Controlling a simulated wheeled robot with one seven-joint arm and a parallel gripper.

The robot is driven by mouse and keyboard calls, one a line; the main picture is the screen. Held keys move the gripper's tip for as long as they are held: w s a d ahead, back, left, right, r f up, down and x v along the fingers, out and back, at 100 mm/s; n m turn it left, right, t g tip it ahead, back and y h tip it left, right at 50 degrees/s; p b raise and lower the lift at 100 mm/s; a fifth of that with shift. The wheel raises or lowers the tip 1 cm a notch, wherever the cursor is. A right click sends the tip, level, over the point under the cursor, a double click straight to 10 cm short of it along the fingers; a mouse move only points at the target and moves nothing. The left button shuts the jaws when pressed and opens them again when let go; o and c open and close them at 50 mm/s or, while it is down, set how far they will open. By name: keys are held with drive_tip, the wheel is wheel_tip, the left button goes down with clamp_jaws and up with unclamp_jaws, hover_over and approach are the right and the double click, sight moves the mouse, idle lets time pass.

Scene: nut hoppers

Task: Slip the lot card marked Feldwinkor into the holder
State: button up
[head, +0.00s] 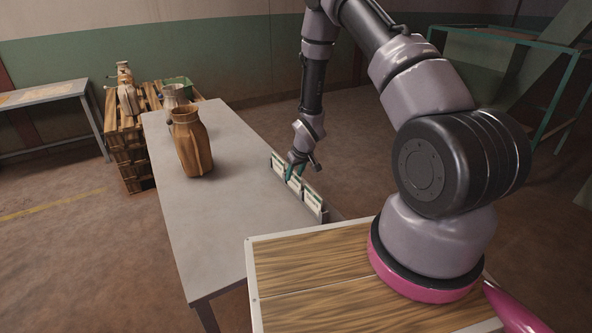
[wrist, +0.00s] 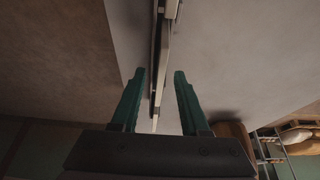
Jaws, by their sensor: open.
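Several white lot cards stand in a row at the right edge of the grey table: one at the back (head: 278,166), one in the middle (head: 296,183) and one in front (head: 313,199). Their print is too small to read, so I cannot tell which is Feldwinkor. My gripper (head: 295,172) is open at the middle card. In the wrist view its two green fingers (wrist: 159,76) stand apart on either side of a thin upright edge (wrist: 156,85), seen edge-on. I cannot tell whether the fingers touch it. I cannot clearly tell the holder from the row's dark backing.
A brown ribbed vessel (head: 192,145) and a greyish jug (head: 174,96) stand on the grey table (head: 215,240). A wooden crate stack (head: 133,160) with more vessels is behind it. The table's middle and front are clear.

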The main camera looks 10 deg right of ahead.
drive_tip(key=shift+f, duration=0.1)
clamp_jaws()
drive_tip(key=shift+r, duration=3.8)
drive_tip(key=s+a, duration=0.3)
drive_tip(key=a, duration=0.6)
drive_tip(key=shift+a, duration=0.25)
